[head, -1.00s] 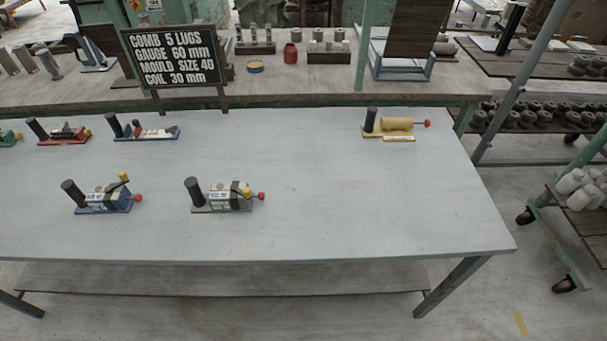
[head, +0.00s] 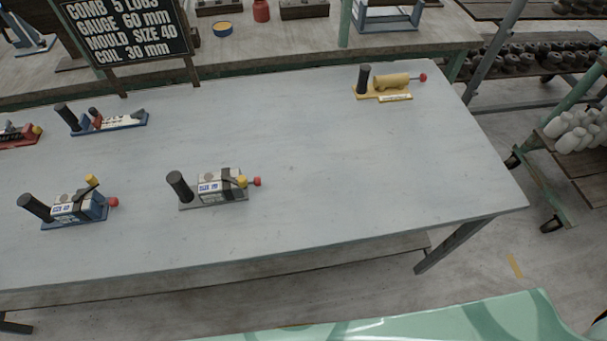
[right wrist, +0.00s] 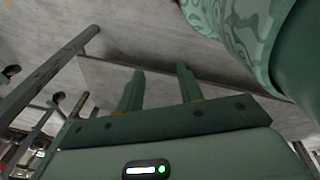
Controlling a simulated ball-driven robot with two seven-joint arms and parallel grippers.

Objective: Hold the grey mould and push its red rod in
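The grey mould (head: 213,191) stands on the near middle of the table in the head view. It has a grey base, a dark upright handle at its left end, a white labelled block with a dark strap, and a yellow knob. Its red-tipped rod (head: 257,181) sticks out to the right. My right gripper (right wrist: 158,75) shows in the right wrist view with its two green fingers apart and nothing between them. It is away from the mould, with the underside of a table beyond it. My left gripper is in neither view.
A similar blue mould (head: 75,208) stands left of the grey one. A yellow device (head: 383,84) stands at the far right of the table (head: 330,170). Blue and red devices (head: 18,135) stand at the back left, before a sign (head: 125,35).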

